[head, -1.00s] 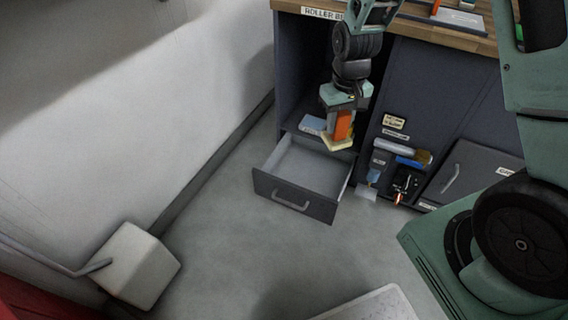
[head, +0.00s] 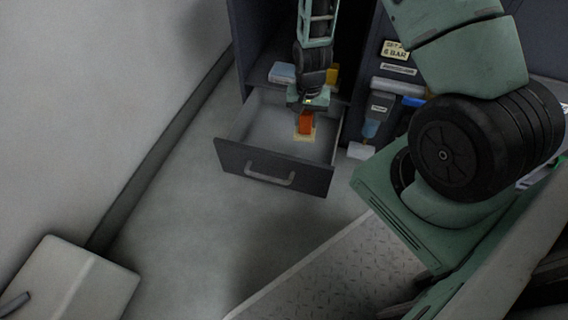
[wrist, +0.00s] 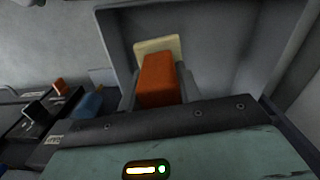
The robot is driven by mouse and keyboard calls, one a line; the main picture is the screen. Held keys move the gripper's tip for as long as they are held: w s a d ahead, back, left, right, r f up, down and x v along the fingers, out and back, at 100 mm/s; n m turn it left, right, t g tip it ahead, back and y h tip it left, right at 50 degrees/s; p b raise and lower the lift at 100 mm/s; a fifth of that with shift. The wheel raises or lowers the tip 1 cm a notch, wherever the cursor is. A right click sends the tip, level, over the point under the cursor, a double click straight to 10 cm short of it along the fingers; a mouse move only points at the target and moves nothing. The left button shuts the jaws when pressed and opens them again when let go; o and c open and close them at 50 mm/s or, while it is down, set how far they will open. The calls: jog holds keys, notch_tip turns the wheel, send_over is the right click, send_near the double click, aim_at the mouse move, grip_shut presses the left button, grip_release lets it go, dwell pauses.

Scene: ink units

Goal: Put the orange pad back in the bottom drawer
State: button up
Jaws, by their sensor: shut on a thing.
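The orange pad (head: 305,122) has an orange body on a pale yellow base. It is at my gripper (head: 305,112), which is shut on it and points down inside the open bottom drawer (head: 241,159). In the wrist view the orange pad (wrist: 160,82) stands out between the fingers, its pale base at the far end, with the drawer's grey walls around it. The drawer is pulled out and otherwise looks empty. I cannot tell whether the pad's base touches the drawer floor.
A pale blue block (head: 282,73) and a yellow thing (head: 333,74) sit on the shelf above the drawer. A white box (head: 75,285) stands on the floor at left. Floor before the drawer is clear.

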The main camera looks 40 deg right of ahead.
aim_at(310, 134)
jog(key=shift+m, duration=0.8)
jog(key=f+b, duration=0.1)
jog(key=f, duration=0.3)
jog(key=s+d+f+b, duration=0.1)
jog(key=f, duration=0.1)
jog(key=shift+f+b, duration=0.25)
jog(key=shift+b, duration=0.05)
notch_tip(310, 134, down, 9)
jog(key=b, duration=0.5)
jog(key=shift+f, duration=0.15)
jog(key=shift+f, duration=0.2)
jog(key=o, duration=1.2)
jog(key=shift+r, duration=0.15)
